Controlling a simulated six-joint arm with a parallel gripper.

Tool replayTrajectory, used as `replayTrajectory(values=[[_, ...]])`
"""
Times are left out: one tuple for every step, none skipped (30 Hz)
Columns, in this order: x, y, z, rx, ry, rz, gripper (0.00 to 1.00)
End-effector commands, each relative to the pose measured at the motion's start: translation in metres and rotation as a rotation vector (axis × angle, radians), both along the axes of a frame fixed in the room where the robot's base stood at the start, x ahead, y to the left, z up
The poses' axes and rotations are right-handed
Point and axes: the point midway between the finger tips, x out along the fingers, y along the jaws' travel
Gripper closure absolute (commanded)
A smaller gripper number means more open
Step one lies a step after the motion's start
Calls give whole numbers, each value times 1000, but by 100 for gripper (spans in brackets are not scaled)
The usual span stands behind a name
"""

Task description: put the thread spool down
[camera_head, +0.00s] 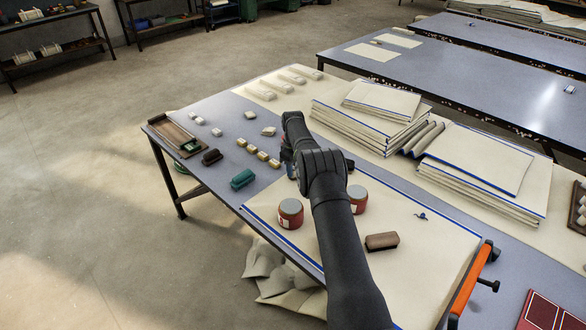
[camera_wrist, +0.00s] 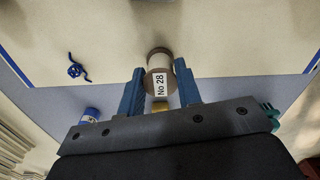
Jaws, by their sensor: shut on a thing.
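The thread spool (camera_wrist: 160,82) shows in the wrist view as a tan and brown cylinder with a white "No 28" label. My gripper (camera_wrist: 159,76) has its two blue fingers shut on the spool's sides. The blue-edged cream cloth (camera_wrist: 215,40) lies below it in this view, next to the grey tabletop. Whether the spool touches the surface cannot be told. In the head view the cloth (camera_head: 330,225) lies flat on the table. There my arm reaches over it, and the arm hides the spool and most of my gripper.
Two red jars (camera_head: 290,214) (camera_head: 357,199) and a brown brush (camera_head: 381,241) stand on the cloth around my arm. A blue thread scrap (camera_head: 421,216) lies to the right. Folded cloth stacks (camera_head: 370,115) rise behind.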

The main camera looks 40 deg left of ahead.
Motion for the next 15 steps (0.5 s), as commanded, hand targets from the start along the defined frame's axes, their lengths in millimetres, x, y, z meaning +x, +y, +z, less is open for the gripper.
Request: replayTrajectory(values=[[0,0,-1,1,-2,0,90],[0,0,-1,2,-2,0,90],[1,1,-1,2,-2,0,90],[1,0,-1,2,-2,0,90],[0,0,-1,2,-2,0,90],[0,0,-1,2,-2,0,90],[0,0,-1,2,-2,0,90],[0,0,-2,1,-2,0,90],[0,0,-3,1,-1,0,90],[0,0,-4,1,-1,0,90],[0,0,-5,1,-1,0,90],[0,0,-5,1,-2,0,63],[0,0,-4,1,-2,0,57],[0,0,-4,1,-2,0,51],[0,0,-4,1,-2,0,47]])
